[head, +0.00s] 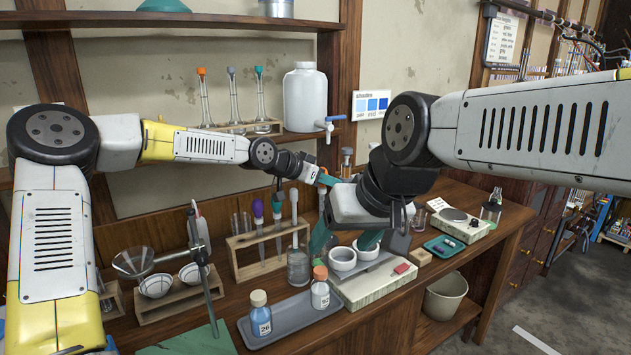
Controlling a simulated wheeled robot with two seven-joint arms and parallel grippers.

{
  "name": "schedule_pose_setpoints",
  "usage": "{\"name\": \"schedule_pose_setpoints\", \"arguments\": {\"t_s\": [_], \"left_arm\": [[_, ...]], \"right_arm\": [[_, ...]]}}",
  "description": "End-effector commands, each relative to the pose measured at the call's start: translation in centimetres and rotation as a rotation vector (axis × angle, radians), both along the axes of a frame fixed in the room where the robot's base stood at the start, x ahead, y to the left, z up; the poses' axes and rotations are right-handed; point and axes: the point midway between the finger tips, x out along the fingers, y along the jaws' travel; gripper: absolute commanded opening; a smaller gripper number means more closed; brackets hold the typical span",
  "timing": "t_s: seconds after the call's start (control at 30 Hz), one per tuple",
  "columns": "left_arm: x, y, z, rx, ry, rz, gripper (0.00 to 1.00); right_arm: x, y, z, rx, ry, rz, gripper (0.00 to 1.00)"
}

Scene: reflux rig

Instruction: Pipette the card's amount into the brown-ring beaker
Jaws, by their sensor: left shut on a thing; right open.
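My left gripper (328,180) is shut on a slim grey thing, largely hidden behind my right wrist; I cannot tell its kind. My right gripper (344,240) is open, its teal fingers apart just above two white cups (342,259). I cannot make out a brown ring on any beaker.
A retort stand (203,260) and bowls (156,286) are at the left. A teal tray (443,247) lies at the right. A bin (445,296) stands below the bench edge.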

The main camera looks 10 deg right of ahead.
Motion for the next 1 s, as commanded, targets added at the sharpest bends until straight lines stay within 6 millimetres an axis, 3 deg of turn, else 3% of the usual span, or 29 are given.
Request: {"name": "schedule_pose_setpoints", "arguments": {"t_s": [0.27,0.7,0.93,0.97,1.0], "left_arm": [[0.0,0.0,0.4,-0.001,-0.001,0.001,0.0],[0.0,0.0,4.2,0.0,-0.002,0.0,0.0],[0.0,0.0,4.3,0.0,0.0,0.0,0.0],[0.0,0.0,4.3,0.0,0.0,0.0,0.24],[0.0,0.0,4.3,0.0,0.0,0.0,0.16]], "right_arm": [[0.0,0.0,0.0,0.0,0.0,0.0,0.69],[0.0,0.0,0.0,0.0,0.0,0.0,0.69],[0.0,0.0,0.0,0.0,0.0,0.0,0.69],[0.0,0.0,0.0,0.0,0.0,0.0,0.69],[0.0,0.0,0.0,0.0,0.0,0.0,0.69]]}}
